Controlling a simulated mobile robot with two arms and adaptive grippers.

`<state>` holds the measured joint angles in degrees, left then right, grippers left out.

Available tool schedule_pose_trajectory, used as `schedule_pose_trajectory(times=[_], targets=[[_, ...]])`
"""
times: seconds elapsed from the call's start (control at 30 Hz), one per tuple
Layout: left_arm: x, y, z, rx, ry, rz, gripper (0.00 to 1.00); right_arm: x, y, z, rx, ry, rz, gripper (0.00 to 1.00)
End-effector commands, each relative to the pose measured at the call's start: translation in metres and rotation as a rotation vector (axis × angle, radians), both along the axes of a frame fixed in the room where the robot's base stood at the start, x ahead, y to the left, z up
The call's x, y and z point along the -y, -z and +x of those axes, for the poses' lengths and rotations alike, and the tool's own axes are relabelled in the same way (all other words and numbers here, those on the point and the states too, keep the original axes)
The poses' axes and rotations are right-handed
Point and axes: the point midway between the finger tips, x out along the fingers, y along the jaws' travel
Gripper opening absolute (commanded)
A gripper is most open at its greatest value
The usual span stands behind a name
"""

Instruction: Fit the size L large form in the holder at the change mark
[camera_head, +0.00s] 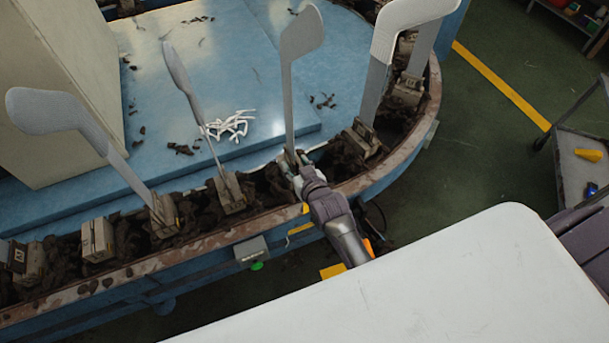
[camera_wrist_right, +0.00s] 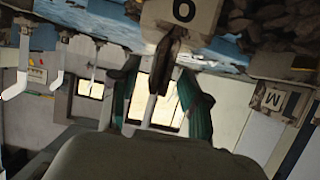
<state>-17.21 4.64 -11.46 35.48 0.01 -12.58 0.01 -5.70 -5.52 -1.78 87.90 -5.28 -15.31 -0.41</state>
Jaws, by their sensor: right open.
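A tall grey form (camera_head: 300,45) with a foot-shaped top stands nearly upright at the middle of the oval track. My right gripper (camera_head: 295,165) is at its lower end, with the fingers around or beside the shaft; I cannot tell if they touch. The form's foot and its holder are mostly hidden by the gripper. Yellow marks (camera_head: 301,228) lie on the track's outer side below the gripper. No size letter is readable on the form. My left gripper is out of view.
Other forms (camera_head: 55,112) lean or stand in holders (camera_head: 229,193) along the track. Two holders (camera_head: 97,240) at the left are empty. A white-topped form (camera_head: 410,12) stands at right. A pale board (camera_head: 440,285) fills the front. A grey-green box (camera_head: 55,85) stands behind.

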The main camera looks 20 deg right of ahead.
Motion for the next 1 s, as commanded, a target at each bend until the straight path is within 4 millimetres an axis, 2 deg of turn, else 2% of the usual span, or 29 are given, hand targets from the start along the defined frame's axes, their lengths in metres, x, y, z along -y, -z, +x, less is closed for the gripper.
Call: schedule_pose_trajectory(times=[0.03,0.2,0.4,1.0], targets=[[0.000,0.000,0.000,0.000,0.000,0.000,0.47,0.001,-0.004,-0.012,0.000,0.000,0.000,0.47],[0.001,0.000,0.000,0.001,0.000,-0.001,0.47,0.001,-0.018,-0.043,0.000,0.000,0.000,0.47],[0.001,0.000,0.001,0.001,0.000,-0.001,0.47,0.002,-0.028,-0.065,0.001,-0.001,0.000,0.47],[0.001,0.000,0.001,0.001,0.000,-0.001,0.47,0.002,-0.031,-0.070,0.002,0.000,0.000,0.47]])
